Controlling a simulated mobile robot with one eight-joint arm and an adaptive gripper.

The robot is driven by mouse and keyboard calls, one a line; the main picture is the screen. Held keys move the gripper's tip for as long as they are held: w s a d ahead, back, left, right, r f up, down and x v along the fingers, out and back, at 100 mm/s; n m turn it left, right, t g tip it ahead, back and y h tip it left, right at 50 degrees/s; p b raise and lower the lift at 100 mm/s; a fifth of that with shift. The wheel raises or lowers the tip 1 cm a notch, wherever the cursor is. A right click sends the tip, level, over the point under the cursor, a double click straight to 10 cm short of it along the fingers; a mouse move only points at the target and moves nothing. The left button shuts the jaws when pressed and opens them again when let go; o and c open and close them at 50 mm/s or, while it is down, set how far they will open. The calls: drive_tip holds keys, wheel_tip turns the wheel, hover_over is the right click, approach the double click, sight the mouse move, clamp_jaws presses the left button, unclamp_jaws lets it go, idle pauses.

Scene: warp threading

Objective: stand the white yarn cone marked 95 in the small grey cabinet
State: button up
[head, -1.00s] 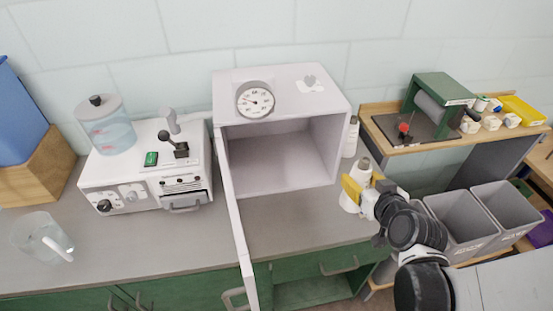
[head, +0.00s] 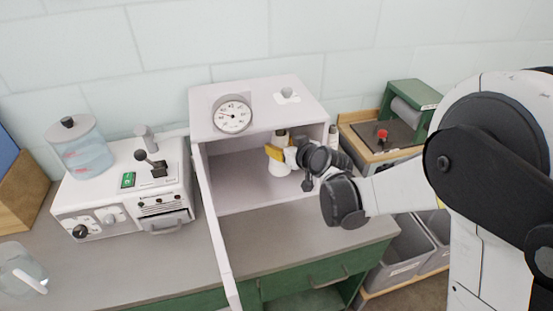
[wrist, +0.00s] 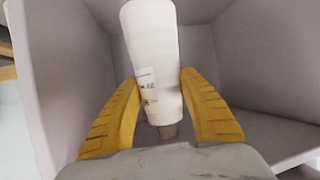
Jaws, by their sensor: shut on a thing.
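The small grey cabinet (head: 205,105) stands on the counter with its front open and its door (head: 213,235) swung out toward me. My gripper (head: 277,152) is inside the opening, its yellow fingers shut on a white yarn cone (head: 281,168). The cone is roughly upright, narrow grey tip up, in the right part of the cabinet. I cannot tell whether its base touches the cabinet floor. In the wrist view the cone (wrist: 153,45) sits between both fingers (wrist: 160,105), with the cabinet's inner walls (wrist: 70,70) around it. Its printed label is too blurred to read.
Another white cone (head: 332,137) stands just right of the cabinet. A dial gauge (head: 232,114) is on the cabinet's front top. A white machine (head: 110,195) stands to the left. Grey bins (head: 400,250) are at the lower right. The counter before the cabinet is clear.

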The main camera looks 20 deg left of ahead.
drive_tip(key=w+a, duration=0.2)
drive_tip(key=w, duration=0.1)
drive_tip(key=shift+b, duration=0.3)
drive_tip(key=shift+d+f+b, duration=0.1)
drive_tip(key=shift+f+b, duration=0.2)
drive_tip(key=shift+f, duration=0.5)
wheel_tip(320, 180, down, 6)
drive_tip(key=b, duration=0.3)
drive_tip(key=shift+w+r, duration=0.1)
drive_tip(key=shift+r, duration=0.2)
drive_tip(key=o, duration=1.3)
drive_tip(key=shift+o, duration=0.2)
